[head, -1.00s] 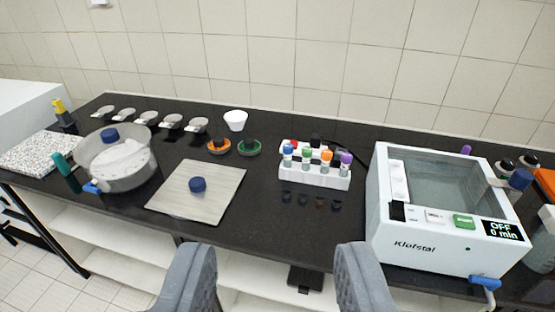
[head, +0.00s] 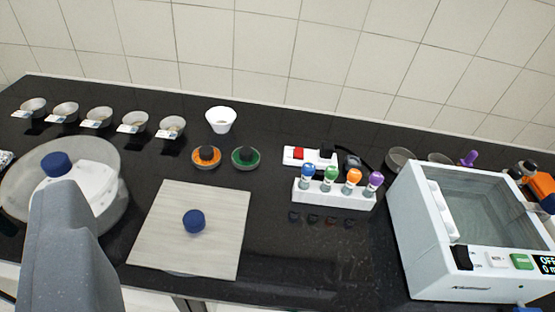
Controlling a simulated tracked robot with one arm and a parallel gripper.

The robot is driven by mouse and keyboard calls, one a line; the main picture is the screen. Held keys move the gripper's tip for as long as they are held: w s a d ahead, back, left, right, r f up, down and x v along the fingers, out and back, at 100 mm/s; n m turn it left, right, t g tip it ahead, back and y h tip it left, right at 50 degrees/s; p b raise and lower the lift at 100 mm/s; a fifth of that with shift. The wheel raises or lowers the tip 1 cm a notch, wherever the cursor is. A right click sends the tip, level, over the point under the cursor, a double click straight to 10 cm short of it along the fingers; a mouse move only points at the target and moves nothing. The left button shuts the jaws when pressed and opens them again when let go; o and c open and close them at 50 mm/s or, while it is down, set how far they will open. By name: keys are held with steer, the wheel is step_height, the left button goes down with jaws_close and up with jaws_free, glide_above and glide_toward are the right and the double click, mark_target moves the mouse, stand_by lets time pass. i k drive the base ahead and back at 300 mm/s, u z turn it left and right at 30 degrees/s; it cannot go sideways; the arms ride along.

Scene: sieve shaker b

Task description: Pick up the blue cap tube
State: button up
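The blue cap tube (head: 307,173) stands upright at the left end of a white rack (head: 334,194). Beside it in the rack stand a green cap tube (head: 331,174), an orange cap tube (head: 353,177) and a purple cap tube (head: 375,180). One grey finger of my gripper (head: 72,245) shows at the lower left; the other finger is out of view. The gripper is open, with nothing in it, nearer to me and well left of the rack.
A pale board (head: 190,250) with a dark blue knob lies left of the rack. A white Klefstal machine (head: 470,275) stands close on the right. A red-and-white device (head: 310,155) sits behind the rack. Several small bowls line the back.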

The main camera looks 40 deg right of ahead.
mark_target(308, 169)
steer(key=z, duration=0.45)
steer(key=i, duration=1)
steer(key=z, duration=0.8)
